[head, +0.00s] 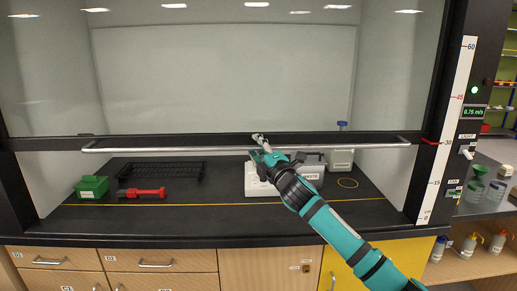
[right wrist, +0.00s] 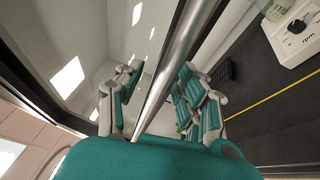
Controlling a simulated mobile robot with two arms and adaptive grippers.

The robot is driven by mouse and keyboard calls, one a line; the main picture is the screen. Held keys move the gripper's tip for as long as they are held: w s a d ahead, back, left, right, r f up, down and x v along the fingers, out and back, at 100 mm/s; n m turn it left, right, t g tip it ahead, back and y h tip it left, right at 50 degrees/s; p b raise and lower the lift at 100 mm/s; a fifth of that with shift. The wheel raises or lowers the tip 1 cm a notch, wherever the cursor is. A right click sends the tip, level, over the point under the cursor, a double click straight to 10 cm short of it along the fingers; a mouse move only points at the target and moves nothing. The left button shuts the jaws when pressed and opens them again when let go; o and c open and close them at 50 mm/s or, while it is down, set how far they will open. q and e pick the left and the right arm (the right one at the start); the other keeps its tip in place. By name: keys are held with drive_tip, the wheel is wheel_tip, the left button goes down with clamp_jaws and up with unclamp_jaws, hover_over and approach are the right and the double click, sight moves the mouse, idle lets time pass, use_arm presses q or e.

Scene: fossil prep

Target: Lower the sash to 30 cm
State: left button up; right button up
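The glass sash (head: 220,75) of the fume cabinet is partly lowered. Its black bottom rail carries a long metal handle bar (head: 340,146). A red pointer (head: 431,142) at the sash's right end stands level with the 30 mark on the white scale (head: 447,130). My left gripper is out of view.
Under the sash, a green box (head: 91,187), a red tool (head: 142,193), a black rack (head: 165,171) and a white device (head: 262,187) stand on the dark worktop. A blue-capped bottle (head: 341,158) stands behind the bar. Shelves with bottles are at the right.

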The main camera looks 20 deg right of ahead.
drive_tip(key=v, duration=1.2)
drive_tip(key=shift+f, duration=0.15)
idle(0.9)
